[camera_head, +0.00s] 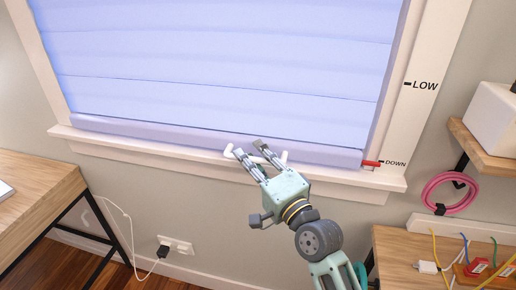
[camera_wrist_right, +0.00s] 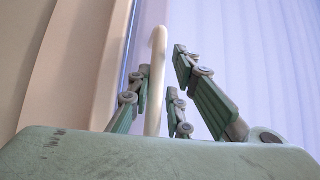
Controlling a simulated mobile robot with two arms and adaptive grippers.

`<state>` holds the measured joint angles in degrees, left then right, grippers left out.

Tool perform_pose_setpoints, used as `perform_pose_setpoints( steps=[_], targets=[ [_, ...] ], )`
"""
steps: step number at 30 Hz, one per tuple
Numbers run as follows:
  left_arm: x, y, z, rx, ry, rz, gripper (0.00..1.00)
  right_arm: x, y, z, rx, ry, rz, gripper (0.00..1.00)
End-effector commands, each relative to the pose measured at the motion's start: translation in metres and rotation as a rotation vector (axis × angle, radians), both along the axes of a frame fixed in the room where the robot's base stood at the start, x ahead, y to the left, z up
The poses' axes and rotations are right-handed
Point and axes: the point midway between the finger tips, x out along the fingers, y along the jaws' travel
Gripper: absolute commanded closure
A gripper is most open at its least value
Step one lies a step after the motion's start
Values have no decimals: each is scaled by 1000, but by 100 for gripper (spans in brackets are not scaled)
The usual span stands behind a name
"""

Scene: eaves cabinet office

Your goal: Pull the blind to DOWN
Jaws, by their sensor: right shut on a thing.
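The blue-lilac blind (camera_head: 220,60) covers the window, and its thick bottom rail (camera_head: 200,138) lies along the sill. A red pointer (camera_head: 370,163) at the rail's right end is level with the DOWN mark (camera_head: 394,163). A white handle (camera_head: 228,150) sticks out from the rail; its middle is partly hidden by my right gripper (camera_head: 249,148). In the right wrist view the handle (camera_wrist_right: 155,75) stands between the fingers of the right gripper (camera_wrist_right: 160,85), which is shut on it. My left gripper is in neither view.
The window sill (camera_head: 110,145) runs just below the rail. A wooden desk (camera_head: 35,195) stands at left, and a bench (camera_head: 400,250) with cables at lower right. A pink coil (camera_head: 452,192) hangs on the right wall below a shelf (camera_head: 480,145). A charger with a cord (camera_head: 163,251) is at the wall socket.

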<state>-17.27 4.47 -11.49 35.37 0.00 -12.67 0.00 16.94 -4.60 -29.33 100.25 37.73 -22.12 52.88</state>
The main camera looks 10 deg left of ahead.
Motion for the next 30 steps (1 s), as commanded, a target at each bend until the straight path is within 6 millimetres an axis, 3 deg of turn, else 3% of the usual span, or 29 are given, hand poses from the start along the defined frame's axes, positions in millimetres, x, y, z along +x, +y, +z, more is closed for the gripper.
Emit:
perform_pose_setpoints(
  steps=[1, 9, 10, 14, 23, 30],
  targets=[
    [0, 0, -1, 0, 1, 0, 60, 0, -1, -12, -4, 26, 1, 100],
    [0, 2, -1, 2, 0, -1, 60, 0, 0, -15, -8, 31, 3, 100],
    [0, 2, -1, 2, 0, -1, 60, 0, 0, -15, -8, 31, 3, 81],
    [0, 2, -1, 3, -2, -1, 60, 0, 0, -14, -10, 27, 2, 69],
    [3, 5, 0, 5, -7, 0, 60, 0, -2, -9, -6, 15, -1, 69],
    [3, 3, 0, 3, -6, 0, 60, -25, -24, -14, -8, 17, -1, 69]
  ],
)
